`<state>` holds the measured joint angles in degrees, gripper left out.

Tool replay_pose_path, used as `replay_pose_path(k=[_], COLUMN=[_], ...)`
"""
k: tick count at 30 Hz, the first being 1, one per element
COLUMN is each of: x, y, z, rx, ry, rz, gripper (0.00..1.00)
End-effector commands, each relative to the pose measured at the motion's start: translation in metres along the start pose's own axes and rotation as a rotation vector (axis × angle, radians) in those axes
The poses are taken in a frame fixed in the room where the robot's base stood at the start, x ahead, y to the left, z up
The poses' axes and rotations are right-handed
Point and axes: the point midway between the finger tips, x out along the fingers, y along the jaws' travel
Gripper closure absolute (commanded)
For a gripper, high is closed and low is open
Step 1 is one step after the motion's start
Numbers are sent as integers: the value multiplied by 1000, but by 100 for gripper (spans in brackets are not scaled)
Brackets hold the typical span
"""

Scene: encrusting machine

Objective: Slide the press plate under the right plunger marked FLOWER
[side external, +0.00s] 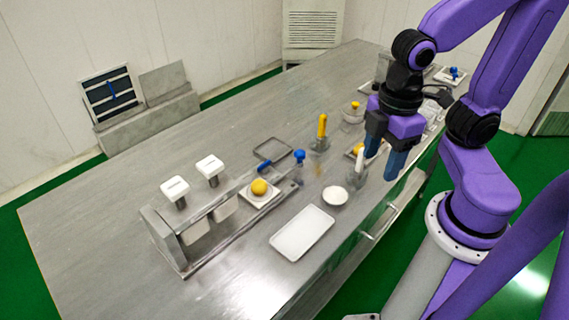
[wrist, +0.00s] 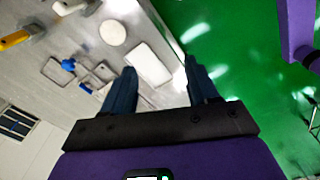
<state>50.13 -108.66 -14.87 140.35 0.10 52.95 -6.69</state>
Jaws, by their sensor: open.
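The press plate (side external: 248,200) is a small pale square plate with a yellow ball (side external: 259,187) on it. It lies at the right end of the metal press frame (side external: 160,232), outside both plungers. A blue handle (side external: 264,166) shows just behind it. The press has two white-topped plungers, left (side external: 174,187) and right (side external: 210,166); their labels are too small to read. White pieces show below the plungers. My gripper (side external: 382,170) is open and empty, high above the table's right part, well away from the plate. In the wrist view my gripper (wrist: 160,70) points down past the table's edge.
A white tray (side external: 302,233) and a round white dish (side external: 335,196) lie in front of the plate. A grey tray (side external: 272,150), a blue-knobbed tool (side external: 299,157) and a yellow-handled tool (side external: 322,127) stand behind. The table's left rear is clear.

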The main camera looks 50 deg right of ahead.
Motion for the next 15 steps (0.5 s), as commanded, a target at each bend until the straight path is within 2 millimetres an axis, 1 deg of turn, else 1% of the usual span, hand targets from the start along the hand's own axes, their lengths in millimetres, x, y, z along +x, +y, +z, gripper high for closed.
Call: replay_pose_path(k=[1, 3, 7, 11, 12, 14, 15], x=[-2, -4, -8, -10, -10, -11, -11], y=[11, 28, 65, 105, 118, 138, 151], z=[-9, -21, -39, -52, -54, -57, -58], rx=[-13, -46, -115, -182, -203, -235, -256], ry=[-2, -4, -11, -15, -17, -19, -21], rz=[1, 2, 3, 3, 2, 1, 0], gripper=[41, 41, 41, 41, 41, 41, 41])
